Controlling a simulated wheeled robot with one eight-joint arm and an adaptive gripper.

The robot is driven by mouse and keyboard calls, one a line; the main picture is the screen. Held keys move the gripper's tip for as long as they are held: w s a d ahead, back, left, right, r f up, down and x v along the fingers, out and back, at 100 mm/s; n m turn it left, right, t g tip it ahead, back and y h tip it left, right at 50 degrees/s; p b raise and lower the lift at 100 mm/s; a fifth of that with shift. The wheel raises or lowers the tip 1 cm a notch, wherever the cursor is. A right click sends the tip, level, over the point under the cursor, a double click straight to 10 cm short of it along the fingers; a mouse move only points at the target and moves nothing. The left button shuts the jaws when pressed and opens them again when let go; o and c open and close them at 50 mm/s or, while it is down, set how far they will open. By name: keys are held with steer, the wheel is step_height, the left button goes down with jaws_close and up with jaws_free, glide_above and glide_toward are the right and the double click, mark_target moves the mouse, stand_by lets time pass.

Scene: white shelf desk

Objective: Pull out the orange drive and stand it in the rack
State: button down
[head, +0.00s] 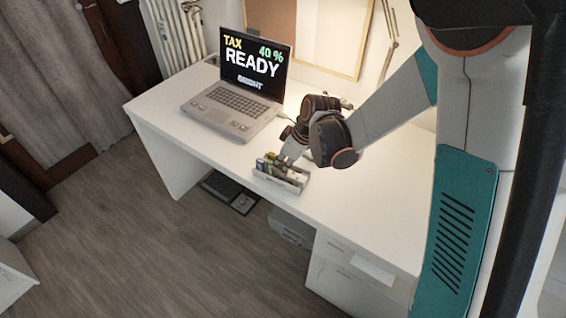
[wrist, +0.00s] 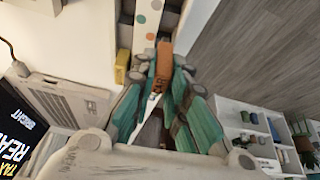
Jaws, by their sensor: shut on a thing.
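The orange drive (wrist: 164,62) is between the fingertips of my gripper (wrist: 161,78) in the wrist view, and the fingers are closed on it. It lies beside a pale strip (wrist: 149,18) with coloured dots. A yellow drive (wrist: 122,65) is just left of it. In the head view my gripper (head: 289,153) points down at a small grey rack (head: 291,184) near the desk's front edge. Small coloured pieces stand in this rack. The orange drive cannot be picked out in the head view, and its lower end is hidden in the wrist view.
An open laptop (head: 237,97) stands on the white desk (head: 180,125), left of the rack; its screen reads TAX, 40 %, READY, BRIGHT. The desk right of the rack is clear. A framed board (head: 326,35) is on the wall behind.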

steer(key=shift+f+b, duration=0.6)
steer(key=shift+f, duration=0.15)
stand_by(0.4)
steer(key=c, duration=1.5)
jaws_free()
steer(key=v, duration=1.2)
steer(key=shift+w, duration=0.1)
steer(key=s+d+r+m+t+h, duration=0.1)
steer(key=s+d+r+m, duration=0.2)
steer(key=s, duration=0.3)
steer(key=s+d+r+m+t+h, duration=0.1)
steer(key=s+d+r+m+t, duration=0.1)
steer(key=s+d+r+m, duration=0.1)
steer(key=s+d+r+m+t+h, duration=0.1)
steer(key=s+d+r+m, duration=0.2)
steer(key=s, duration=0.6)
steer(key=shift+s+d+r+m+t+h, duration=0.1)
steer(key=shift+d+m+t+h, duration=0.25)
steer(key=shift+d+m, duration=1.15)
